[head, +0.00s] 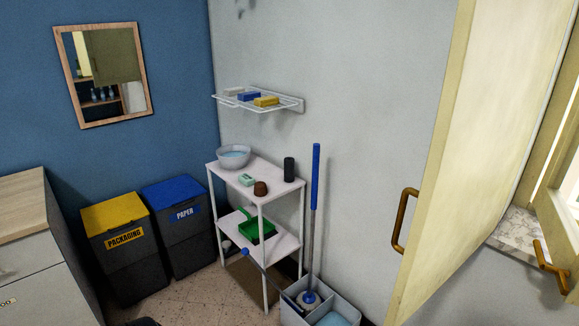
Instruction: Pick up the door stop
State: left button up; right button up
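A small dark brown piece, which looks like the door stop (261,188), sits on the top board of a white shelf unit (280,190), near its front edge. A pale soap-like block with green (247,180) lies just left of it, and a black cylinder (289,169) stands to its right. A bowl (233,156) stands further left on the same board. Neither of my grippers shows in the head view.
A grey bucket (342,306) with a blue-handled mop (315,190) stands in front of the unit. Packaging (124,240) and paper (182,222) bins stand left. An open cream door (475,140) fills the right. Some floor (215,295) is clear.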

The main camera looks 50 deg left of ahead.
aim_at(259, 187)
jog(key=u, duration=1.75)
jog(key=i+j+u, duration=0.1)
jog(key=i+u, duration=0.25)
jog(key=i, duration=0.7)
